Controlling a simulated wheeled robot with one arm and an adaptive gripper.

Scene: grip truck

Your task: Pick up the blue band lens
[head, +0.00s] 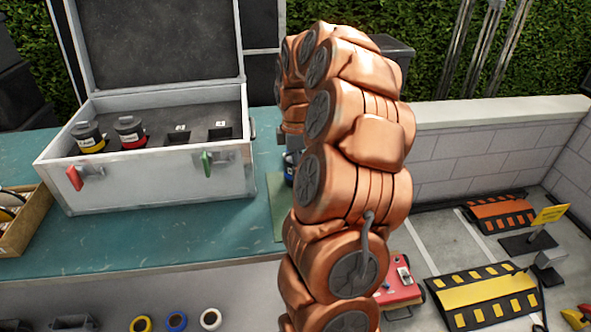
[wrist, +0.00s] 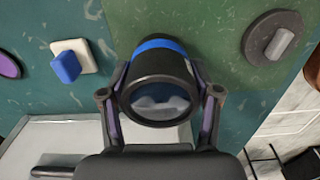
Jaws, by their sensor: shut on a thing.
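The blue band lens (wrist: 160,48) is a black barrel with a blue ring near its far end, seen in the wrist view with its glass front towards the camera. My gripper (wrist: 159,88) is shut on it, one finger on each side. In the head view only a small dark and blue part of the lens (head: 290,170) shows beside my copper arm, which hides most of my gripper. The lens is over the green mat (head: 279,204). I cannot tell whether it touches the mat.
An open white case (head: 150,180) stands left on the teal counter (head: 180,236), holding a yellow band lens (head: 88,137) and a red band lens (head: 130,131) beside two empty slots. A wooden tray (head: 30,228) is at far left. A white block with a blue knob (wrist: 67,62) lies near the lens.

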